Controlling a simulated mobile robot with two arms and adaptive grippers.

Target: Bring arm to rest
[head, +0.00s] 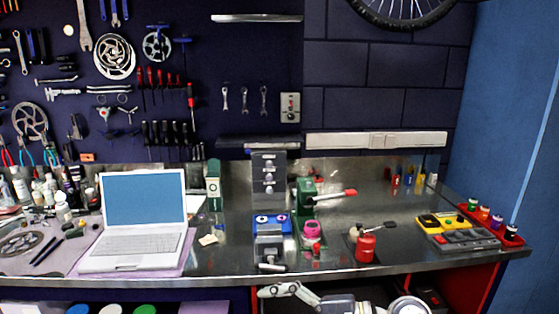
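Parts of one of my arms, white and grey links with rounded joints, show at the bottom edge of the head view, right of the middle. They are low in front of the bench, below its front edge. I cannot make out gripper fingers on these parts, and the rest of this arm is cut off by the frame. No second arm shows. Neither gripper can be seen, so nothing held can be told.
The metal workbench (225,262) spans the view. It carries a white laptop (143,221), a red can (366,247), a green tool with a red handle (307,196), a yellow and black case (443,223) and a red tray (510,236). Tools hang on the dark wall behind.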

